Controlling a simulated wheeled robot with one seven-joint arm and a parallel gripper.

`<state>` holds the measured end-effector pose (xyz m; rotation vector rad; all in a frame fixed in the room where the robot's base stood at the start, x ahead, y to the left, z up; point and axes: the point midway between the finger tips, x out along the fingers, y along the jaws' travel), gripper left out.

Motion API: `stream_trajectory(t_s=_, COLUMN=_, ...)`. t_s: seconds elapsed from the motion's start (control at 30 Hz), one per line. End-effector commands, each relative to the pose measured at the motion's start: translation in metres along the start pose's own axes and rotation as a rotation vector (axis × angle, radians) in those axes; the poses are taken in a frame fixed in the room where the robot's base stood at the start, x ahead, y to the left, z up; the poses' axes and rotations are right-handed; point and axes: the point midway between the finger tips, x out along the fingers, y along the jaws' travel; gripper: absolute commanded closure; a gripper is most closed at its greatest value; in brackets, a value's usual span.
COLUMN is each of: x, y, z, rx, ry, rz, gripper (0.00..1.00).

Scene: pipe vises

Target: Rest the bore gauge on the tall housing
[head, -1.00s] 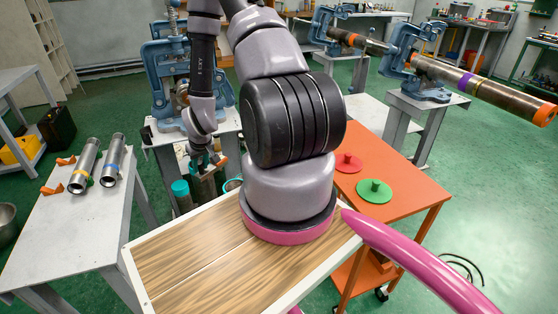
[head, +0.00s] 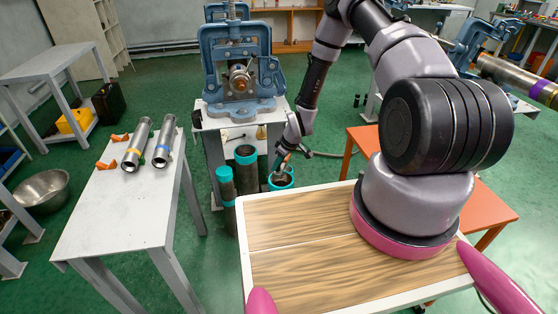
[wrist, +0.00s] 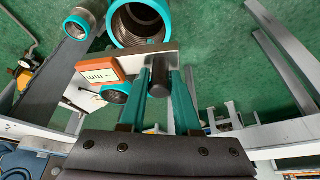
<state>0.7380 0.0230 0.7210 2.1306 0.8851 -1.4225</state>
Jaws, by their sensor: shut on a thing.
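My gripper (wrist: 159,85) has teal fingers shut on the dark round grip of the bore gauge (wrist: 100,73). The gauge has an orange body with a white scale and a flat metal bar. In the wrist view the bar overlaps the near rim of a wide threaded housing (wrist: 140,12); contact cannot be told. A narrower teal-rimmed housing (wrist: 80,22) stands to its left, and another teal rim (wrist: 115,94) shows partly under the gauge. In the head view my gripper (head: 281,167) is at the right housing (head: 280,183), near the middle housing (head: 246,172) and left housing (head: 226,187). The middle one's top appears highest.
A blue vise (head: 238,75) stands on a pedestal behind the housings. A wood-topped bench (head: 300,225) hides the right housing's lower part. A grey table (head: 125,195) at left bears two metal tubes (head: 150,145) and orange pieces. An orange table (head: 485,205) is at right.

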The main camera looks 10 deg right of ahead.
Motion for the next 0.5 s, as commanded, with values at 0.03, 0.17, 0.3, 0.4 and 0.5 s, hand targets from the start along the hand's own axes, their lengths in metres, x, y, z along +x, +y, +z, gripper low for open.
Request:
stream_trajectory(t_s=0.03, x=0.006, y=-0.001, z=0.003, rx=0.002, ry=-0.001, rz=-0.001, gripper=1.0)
stream_trajectory(t_s=0.17, x=0.018, y=0.0, z=0.008, rx=0.003, ry=0.0, rz=0.0, gripper=1.0)
stream_trajectory(t_s=0.3, x=0.032, y=0.0, z=0.013, rx=0.002, ry=0.0, rz=0.001, gripper=1.0)
stream_trajectory(t_s=0.4, x=0.04, y=0.0, z=0.017, rx=0.002, ry=0.0, rz=0.0, gripper=1.0)
stream_trajectory(t_s=0.5, x=0.046, y=0.0, z=0.019, rx=0.002, ry=0.001, rz=0.001, gripper=1.0)
